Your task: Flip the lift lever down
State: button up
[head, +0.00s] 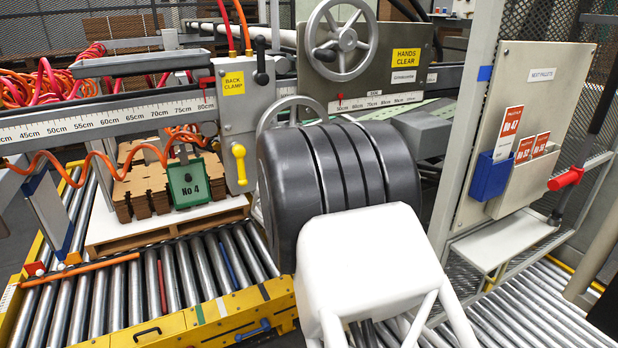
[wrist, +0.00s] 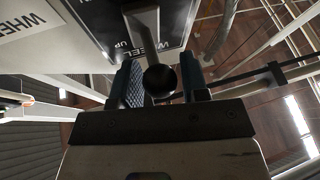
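In the wrist view a lever with a pale metal shaft and a black ball knob (wrist: 160,80) hangs from a panel (wrist: 95,25), whose dark label reads "WHEEL" and "UP". I take this as the lift lever. My gripper (wrist: 162,77) has its two blue-padded fingers on either side of the knob. The fingers look apart, with the knob between them; I cannot tell whether either one touches it. In the head view my own dark and white arm links hide the gripper and this lever.
A handwheel (head: 342,40) stands behind my arm. A grey back clamp box (head: 238,100) has black and yellow levers. A card panel (head: 530,90) with a blue holder (head: 491,176) and a red handle (head: 565,179) is at right. Roller conveyors (head: 150,290) lie low at left.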

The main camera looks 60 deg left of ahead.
grip_shut()
jog(key=shift+f, duration=0.1)
jog(key=f+n+t+y, duration=0.1)
jog(key=t+y, duration=0.1)
jog(key=shift+w+f+n+t, duration=0.1)
jog(key=shift+f+n+t, duration=0.2)
jog(key=shift+f+n, duration=0.1)
jog(key=shift+w+f+n+t+y, duration=0.1)
jog(key=shift+f+n+t+y, duration=0.2)
jog(key=shift+n+y, duration=0.25)
jog(key=shift+f+n+t+y, duration=0.2)
jog(key=shift+n+t+y, duration=0.15)
jog(key=shift+y, duration=0.4)
jog(key=shift+d, duration=0.1)
jog(key=shift+o, duration=1.7)
grip_release()
jog(key=v, duration=0.7)
jog(key=shift+s+f, duration=0.25)
